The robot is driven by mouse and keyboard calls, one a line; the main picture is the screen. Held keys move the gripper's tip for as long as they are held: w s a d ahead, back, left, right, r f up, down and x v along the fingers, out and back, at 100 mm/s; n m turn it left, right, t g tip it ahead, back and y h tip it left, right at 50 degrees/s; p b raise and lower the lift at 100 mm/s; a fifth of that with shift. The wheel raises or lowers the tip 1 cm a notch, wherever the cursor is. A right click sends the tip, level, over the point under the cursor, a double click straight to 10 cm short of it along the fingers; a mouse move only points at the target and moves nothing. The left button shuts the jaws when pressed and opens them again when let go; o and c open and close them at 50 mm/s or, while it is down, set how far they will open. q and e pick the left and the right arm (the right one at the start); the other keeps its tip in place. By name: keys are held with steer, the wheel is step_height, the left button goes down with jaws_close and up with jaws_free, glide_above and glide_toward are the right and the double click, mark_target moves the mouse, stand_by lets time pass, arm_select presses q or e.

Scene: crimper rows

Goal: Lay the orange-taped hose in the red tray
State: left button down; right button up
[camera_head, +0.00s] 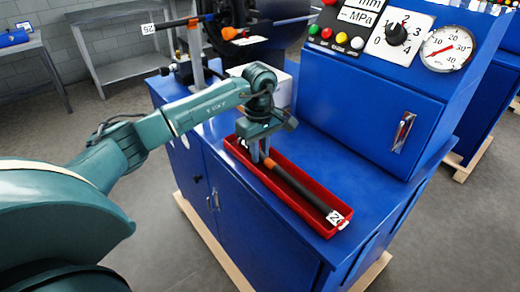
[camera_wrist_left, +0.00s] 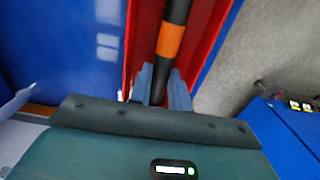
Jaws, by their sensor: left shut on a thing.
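The hose (camera_head: 296,188) is black, with an orange tape band and a white tag at its near end. It lies lengthwise within the outline of the long red tray (camera_head: 284,201) on the blue cabinet top. My left gripper (camera_head: 261,156) points down over the far part of the tray and is shut on the hose, just beyond the orange band. In the left wrist view the fingers (camera_wrist_left: 158,85) close around the hose (camera_wrist_left: 176,12), with the red tray wall (camera_wrist_left: 210,30) beside it. Whether the hose rests on the tray floor is hard to tell. My right gripper is out of view.
The blue machine panel (camera_head: 365,110) with gauge and knob rises behind the tray. A white box (camera_head: 284,90) stands behind my left gripper. Another dark hose with a white tag (camera_head: 149,28) is held at the upper left. The cabinet top beside the tray is bare.

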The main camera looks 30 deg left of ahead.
arm_select(q)
steer(key=shift+f, duration=0.15)
steer(key=c, duration=1.2)
jaws_free()
steer(key=shift+c, duration=0.2)
steer(key=shift+r+p, duration=1.95)
steer(key=shift+r, duration=1.1)
steer(key=shift+s+f, duration=0.1)
